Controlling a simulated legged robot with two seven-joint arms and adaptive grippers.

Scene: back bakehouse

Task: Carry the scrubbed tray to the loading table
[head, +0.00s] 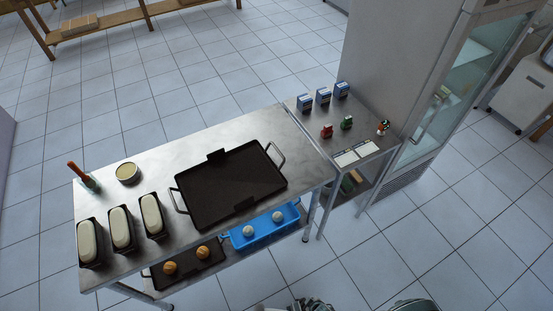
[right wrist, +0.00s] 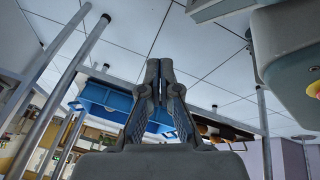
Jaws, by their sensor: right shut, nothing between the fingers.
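A large dark tray (head: 230,183) lies flat on a steel table (head: 100,190) in the head view. It has a loop handle at its left end and another at its right end, and both look free. I cannot tell from the picture whether it is scrubbed, or which table is the loading table. My right gripper (right wrist: 158,68) is shut and empty in the right wrist view, its fingertips together. It is apart from the tray. My left gripper's fingers do not show; only small machine parts cut by the bottom edge appear in the head view.
Three loaf tins (head: 121,227), a round tin (head: 127,172) and a red-handled brush (head: 83,176) share the tabletop. Below are a blue tray (head: 262,232) and a dark tray (head: 205,266) with buns. A smaller table (head: 372,152) and tall cabinet (head: 388,70) stand right. A wooden bench (head: 112,19) is far left.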

